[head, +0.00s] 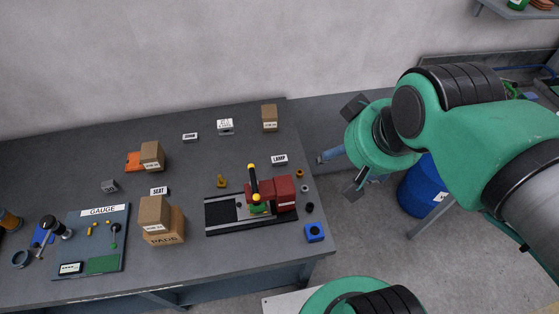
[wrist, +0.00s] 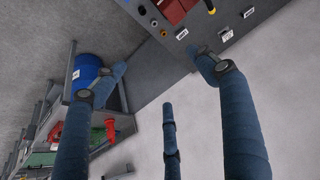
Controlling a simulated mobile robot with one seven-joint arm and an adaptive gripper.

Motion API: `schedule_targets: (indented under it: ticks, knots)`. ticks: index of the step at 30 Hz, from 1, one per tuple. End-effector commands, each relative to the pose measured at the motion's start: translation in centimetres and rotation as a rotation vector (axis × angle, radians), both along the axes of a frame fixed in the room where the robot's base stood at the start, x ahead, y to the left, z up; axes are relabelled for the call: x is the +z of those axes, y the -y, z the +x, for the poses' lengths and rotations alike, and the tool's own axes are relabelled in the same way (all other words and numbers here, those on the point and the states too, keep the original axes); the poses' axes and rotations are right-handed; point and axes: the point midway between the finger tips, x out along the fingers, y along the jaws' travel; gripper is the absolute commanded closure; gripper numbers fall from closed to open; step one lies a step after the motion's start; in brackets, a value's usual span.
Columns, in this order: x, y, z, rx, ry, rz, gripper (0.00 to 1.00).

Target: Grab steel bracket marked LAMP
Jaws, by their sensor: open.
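The bracket marked LAMP (head: 280,160) is a small grey piece with a white label. It sits on the dark bench, behind the red block and near the right edge. In the wrist view, a white-labelled piece beside the red block matches it by position (wrist: 181,33), but its text is too small to read surely. My gripper (wrist: 162,68) is open and empty, with blue fingers spread wide. It is off the bench's right side, apart from the bracket. In the head view, part of the gripper is hidden by my green wrist.
The red block (head: 286,190) and a yellow-topped black lever (head: 254,184) stand close in front of the bracket. Other labelled pieces sit at the back (head: 225,127) and left (head: 159,191). Cardboard boxes (head: 270,118) stand on the bench. A blue drum (head: 421,190) is on the floor.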

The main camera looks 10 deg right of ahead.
Motion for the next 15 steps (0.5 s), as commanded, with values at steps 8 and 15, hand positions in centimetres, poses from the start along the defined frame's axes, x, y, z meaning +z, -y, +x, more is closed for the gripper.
schedule_targets:
  ticks: [8, 15]
  knots:
    - [0.0, 0.0, 0.0, 0.0, 0.0, 0.0, 0.39]
    - [0.01, -0.11, 0.83, -0.027, -0.011, 0.018, 0.39]
